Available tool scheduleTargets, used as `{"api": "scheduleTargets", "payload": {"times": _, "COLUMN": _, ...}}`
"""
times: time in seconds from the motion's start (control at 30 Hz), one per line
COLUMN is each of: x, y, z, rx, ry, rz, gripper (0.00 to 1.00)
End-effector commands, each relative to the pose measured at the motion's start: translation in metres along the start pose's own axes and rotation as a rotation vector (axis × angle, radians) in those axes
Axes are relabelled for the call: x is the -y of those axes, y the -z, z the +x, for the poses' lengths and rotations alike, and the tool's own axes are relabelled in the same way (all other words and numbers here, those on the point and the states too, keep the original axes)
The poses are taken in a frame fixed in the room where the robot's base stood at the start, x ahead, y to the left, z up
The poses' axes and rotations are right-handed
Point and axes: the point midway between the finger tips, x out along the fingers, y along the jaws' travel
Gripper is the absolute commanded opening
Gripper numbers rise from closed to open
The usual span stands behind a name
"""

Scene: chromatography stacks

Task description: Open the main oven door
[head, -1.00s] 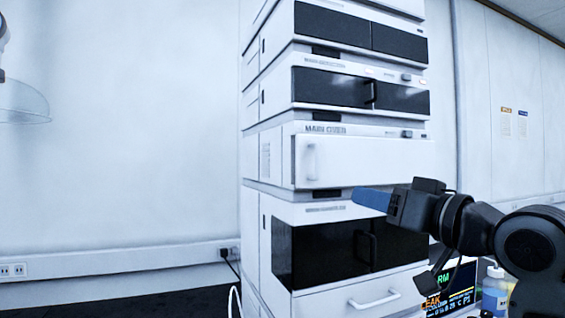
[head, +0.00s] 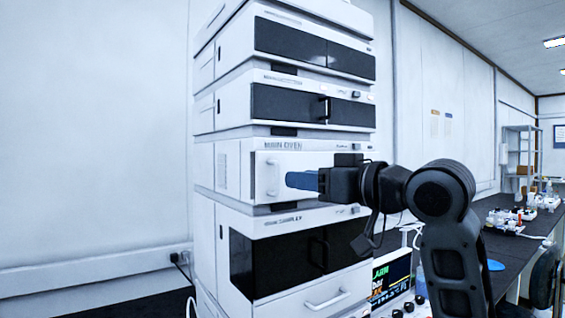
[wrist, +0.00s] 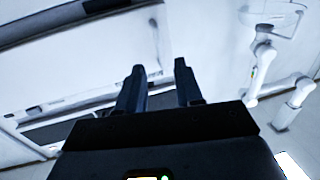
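The main oven (head: 283,145) is the middle unit of the stack in the head view. Its white door (head: 262,164) looks shut. A white vertical handle (head: 272,180) is on the door's left side. My gripper (head: 288,180) is in front of the door, with its blue fingers pointing left and their tips close to the right of the handle in the picture. Whether they touch it cannot be told. In the wrist view the two fingers (wrist: 159,66) are apart, with nothing seen between them. My gripper hides part of the door's right side.
Dark-fronted units sit above the oven, and the main sampler unit (head: 283,220) with a drawer handle (head: 327,300) is below. A display screen (head: 390,280) stands low at right. A dark bench (head: 510,245) with small items runs along the right. The left side is open.

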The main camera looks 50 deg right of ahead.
Motion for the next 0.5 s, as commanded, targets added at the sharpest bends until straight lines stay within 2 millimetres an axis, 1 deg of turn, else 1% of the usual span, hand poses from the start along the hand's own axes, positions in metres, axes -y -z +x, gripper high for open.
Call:
{"api": "scheduleTargets", "payload": {"times": 0.03, "x": 0.0, "y": 0.005, "z": 0.002, "rx": 0.003, "ry": -0.001, "rz": 0.005, "gripper": 0.36}}
{"api": "scheduleTargets", "payload": {"times": 0.17, "x": 0.001, "y": 0.004, "z": 0.007, "rx": 0.003, "ry": -0.001, "rz": 0.005, "gripper": 0.36}}
{"api": "scheduleTargets", "payload": {"times": 0.3, "x": 0.001, "y": 0.001, "z": 0.031, "rx": 0.002, "ry": 0.0, "rz": 0.001, "gripper": 0.36}}
{"api": "scheduleTargets", "payload": {"times": 0.4, "x": 0.001, "y": 0.001, "z": 0.044, "rx": 0.001, "ry": 0.0, "rz": 0.0, "gripper": 0.36}}
{"api": "scheduleTargets", "payload": {"times": 0.5, "x": 0.001, "y": 0.001, "z": 0.053, "rx": 0.0, "ry": -0.002, "rz": 0.0, "gripper": 0.36}}
